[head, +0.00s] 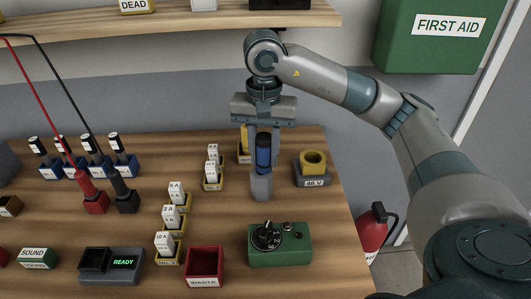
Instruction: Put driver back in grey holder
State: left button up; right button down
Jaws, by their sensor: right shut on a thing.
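The driver (263,156) has a blue handle with a dark top and stands upright. My right gripper (263,150) points straight down and is shut on the driver's handle. The grey holder (261,186) is a small upright block on the wooden table, directly below the driver in the head view. The handle's lower end appears to meet the holder's top. The shaft does not show, so I cannot tell how far it is inside. My left gripper is not in view.
A yellow ring on a grey "48 V" base (312,180) stands right of the holder. Yellow holders with white fuses (212,170) stand left. A green dial box (280,244) and red waste bin (205,266) are in front. A shelf (180,32) hangs behind.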

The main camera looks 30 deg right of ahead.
jog(key=shift+s+f+b, duration=0.15)
jog(key=shift+f+b, duration=0.15)
jog(key=shift+f, duration=0.4)
jog(key=c, duration=1.4)
grip_release()
jog(key=shift+d, duration=0.1)
jog(key=shift+c, duration=0.2)
jog(key=shift+o, duration=0.7)
jog(key=shift+s+d, duration=0.1)
jog(key=shift+s, duration=0.05)
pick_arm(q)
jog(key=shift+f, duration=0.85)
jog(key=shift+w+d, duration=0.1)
pick_arm(e)
jog(key=shift+w+a, duration=0.45)
jog(key=shift+w, duration=0.3)
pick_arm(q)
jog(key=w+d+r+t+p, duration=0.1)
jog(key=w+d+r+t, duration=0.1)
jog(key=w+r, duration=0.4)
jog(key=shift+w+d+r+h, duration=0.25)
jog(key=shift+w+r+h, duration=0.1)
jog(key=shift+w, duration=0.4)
pick_arm(e)
notch_tip(320, 180, up, 19)
jog(key=s+d, duration=0.1)
jog(key=shift+s+f, duration=0.2)
jog(key=shift+s, duration=0.15)
